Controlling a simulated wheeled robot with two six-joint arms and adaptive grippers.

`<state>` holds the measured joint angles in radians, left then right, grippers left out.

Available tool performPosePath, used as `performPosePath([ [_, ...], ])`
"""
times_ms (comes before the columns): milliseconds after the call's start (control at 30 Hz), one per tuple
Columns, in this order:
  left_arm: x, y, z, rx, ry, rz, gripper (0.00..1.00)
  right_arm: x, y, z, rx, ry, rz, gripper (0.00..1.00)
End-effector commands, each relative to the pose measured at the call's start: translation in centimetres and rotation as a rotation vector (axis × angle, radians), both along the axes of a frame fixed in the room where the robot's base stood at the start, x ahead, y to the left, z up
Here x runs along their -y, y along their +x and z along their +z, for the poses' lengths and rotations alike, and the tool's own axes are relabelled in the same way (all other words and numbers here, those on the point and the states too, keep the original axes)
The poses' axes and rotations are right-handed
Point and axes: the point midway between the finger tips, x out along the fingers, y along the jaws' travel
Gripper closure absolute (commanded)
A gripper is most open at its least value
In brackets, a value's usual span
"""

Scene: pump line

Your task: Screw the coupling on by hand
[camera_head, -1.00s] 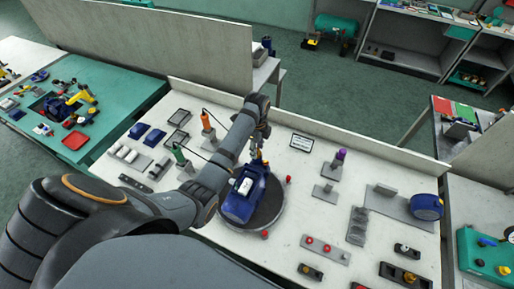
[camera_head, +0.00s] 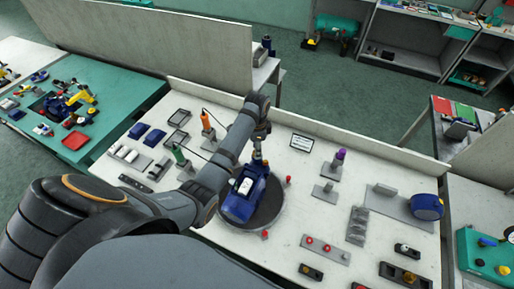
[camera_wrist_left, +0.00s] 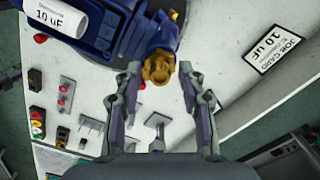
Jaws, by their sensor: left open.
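The blue pump (camera_head: 237,208) lies on a round dark turntable (camera_head: 268,213) on the white bench. A white cylinder marked 10 uF (camera_wrist_left: 57,18) sits on the pump's body. In the left wrist view a brass coupling (camera_wrist_left: 158,67) shows at the end of the pump. My left gripper (camera_wrist_left: 159,72) is open, its two fingertips on either side of the coupling with visible gaps. In the head view my left gripper (camera_head: 257,152) is small and partly hidden by its own wrist at the pump's far end. My right gripper does not show.
A job card (camera_head: 301,142) marked 10 uF lies near the bench's back wall. An orange-handled tool (camera_head: 205,120) and a green-handled tool (camera_head: 179,153) stand left of my arm. A purple-topped tool (camera_head: 340,155) stands at right. Red knobs (camera_head: 289,180) flank the turntable.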

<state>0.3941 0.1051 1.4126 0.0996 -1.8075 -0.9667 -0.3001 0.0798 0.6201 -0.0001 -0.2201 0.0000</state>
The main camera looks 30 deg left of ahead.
Motion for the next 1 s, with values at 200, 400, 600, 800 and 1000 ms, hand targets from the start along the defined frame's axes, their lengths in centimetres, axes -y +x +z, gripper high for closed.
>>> performPosePath([
  [200,0.01,0.01,0.01,0.0,0.0,0.003,0.6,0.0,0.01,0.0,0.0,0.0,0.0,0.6],
  [400,0.02,0.01,0.0,0.0,0.0,0.229,0.6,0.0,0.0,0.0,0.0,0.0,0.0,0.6],
  [600,0.01,0.02,0.01,0.0,0.0,0.302,0.6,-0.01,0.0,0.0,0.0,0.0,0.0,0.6],
  [800,0.0,0.01,0.0,0.0,0.0,0.3,0.6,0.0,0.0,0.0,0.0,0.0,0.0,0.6],
  [1000,-0.01,0.01,0.0,0.0,0.0,0.299,0.81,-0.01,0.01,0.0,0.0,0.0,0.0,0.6],
])
